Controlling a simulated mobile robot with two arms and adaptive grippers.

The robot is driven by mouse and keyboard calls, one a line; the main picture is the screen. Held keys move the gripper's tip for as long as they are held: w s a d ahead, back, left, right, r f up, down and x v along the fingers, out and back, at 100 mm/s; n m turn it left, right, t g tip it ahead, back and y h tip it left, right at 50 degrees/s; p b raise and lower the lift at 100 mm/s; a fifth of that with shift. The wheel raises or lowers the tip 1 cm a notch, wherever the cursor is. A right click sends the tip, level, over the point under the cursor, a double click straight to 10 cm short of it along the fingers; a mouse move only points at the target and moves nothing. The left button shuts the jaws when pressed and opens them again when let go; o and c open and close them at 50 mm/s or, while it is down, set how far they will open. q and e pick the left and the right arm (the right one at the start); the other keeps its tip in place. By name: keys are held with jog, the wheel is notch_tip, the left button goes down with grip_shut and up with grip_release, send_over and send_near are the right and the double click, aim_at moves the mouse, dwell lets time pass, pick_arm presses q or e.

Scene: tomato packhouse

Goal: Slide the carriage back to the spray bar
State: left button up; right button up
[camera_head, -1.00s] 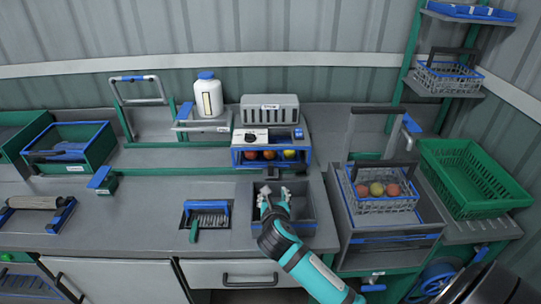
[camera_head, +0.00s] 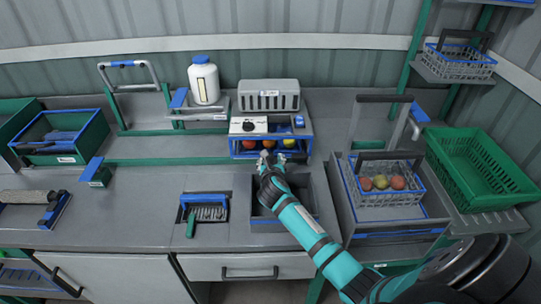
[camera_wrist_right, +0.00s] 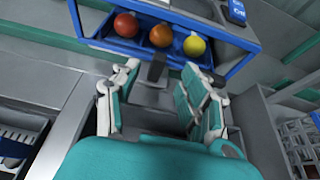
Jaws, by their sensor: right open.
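The carriage appears to be the blue-framed box (camera_head: 236,152) with red, orange and yellow tomatoes in its front, at the right end of a green rail (camera_head: 165,162). Its blue frame (camera_wrist_right: 240,68) also shows in the right wrist view. A dark upright tab (camera_wrist_right: 156,68) stands at its front. My right gripper (camera_head: 268,160) is at the carriage's front edge. In the right wrist view my right gripper (camera_wrist_right: 159,78) is open, its fingers either side of the tab; contact is unclear. The arched bar (camera_head: 127,66) at the rail's left may be the spray bar. My left gripper is out of view.
A recessed grey bin (camera_head: 312,192) lies under my right arm, beside a brush (camera_head: 208,212). A white bottle (camera_head: 203,82) stands on a shelf behind the rail. A wire basket of tomatoes (camera_head: 385,200) and a green crate (camera_head: 475,170) are at right. The rail's left stretch looks clear.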

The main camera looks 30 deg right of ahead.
jog(key=x, duration=0.6)
jog(key=shift+w, duration=0.1)
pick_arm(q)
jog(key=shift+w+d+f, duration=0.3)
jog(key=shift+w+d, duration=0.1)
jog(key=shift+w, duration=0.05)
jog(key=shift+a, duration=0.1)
pick_arm(e)
grip_shut()
